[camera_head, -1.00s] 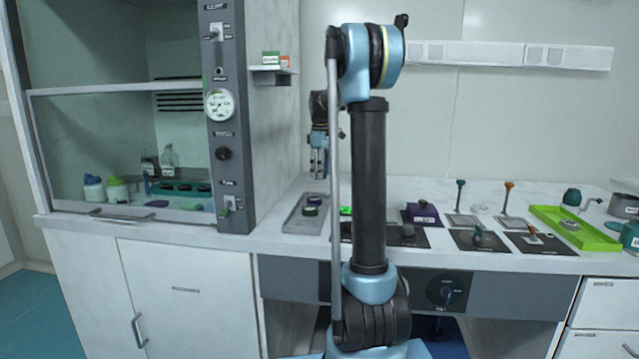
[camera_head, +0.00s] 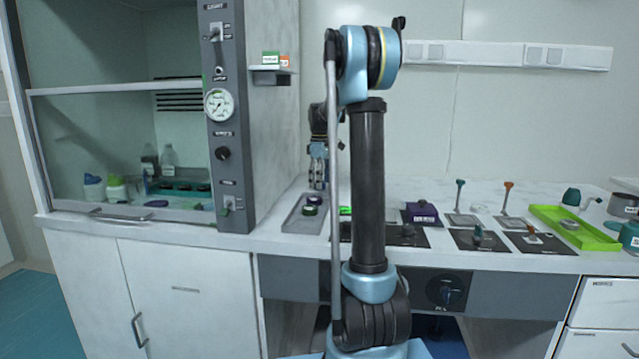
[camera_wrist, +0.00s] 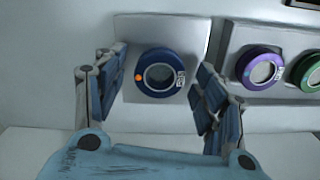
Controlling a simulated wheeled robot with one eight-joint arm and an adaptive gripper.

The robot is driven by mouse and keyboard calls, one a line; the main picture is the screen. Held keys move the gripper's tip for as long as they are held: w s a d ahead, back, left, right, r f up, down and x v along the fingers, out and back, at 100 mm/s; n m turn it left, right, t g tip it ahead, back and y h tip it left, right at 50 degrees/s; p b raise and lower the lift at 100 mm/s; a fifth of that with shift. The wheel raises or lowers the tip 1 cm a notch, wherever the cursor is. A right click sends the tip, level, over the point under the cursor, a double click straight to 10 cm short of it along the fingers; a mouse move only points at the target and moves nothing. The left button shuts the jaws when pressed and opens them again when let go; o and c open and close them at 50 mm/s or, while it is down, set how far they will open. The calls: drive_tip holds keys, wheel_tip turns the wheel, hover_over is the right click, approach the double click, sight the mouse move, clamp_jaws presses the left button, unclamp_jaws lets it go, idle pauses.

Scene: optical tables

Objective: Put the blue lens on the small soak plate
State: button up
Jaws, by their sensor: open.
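The blue lens (camera_wrist: 160,75) is a dark blue ring with clear glass, an orange dot and a white label. In the wrist view it lies flat on a pale square plate (camera_wrist: 135,30). I cannot tell whether this plate is the small soak plate. My gripper (camera_wrist: 152,88) is open, with one blue-padded finger on each side of the lens and nothing held. In the head view my gripper (camera_head: 318,180) hangs over the back of the counter, just behind a grey tray. I cannot make out the blue lens there.
The grey tray (camera_head: 292,222) holds lenses; a purple lens (camera_wrist: 263,67) and a green lens (camera_wrist: 308,72) show right of the blue one. The fume hood's side wall (camera_head: 272,140) stands left of my gripper. A lime tray (camera_head: 598,239) is at right.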

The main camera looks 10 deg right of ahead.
drive_tip(key=shift+r, duration=0.1)
wheel_tip(320, 180, up, 12)
idle(0.5)
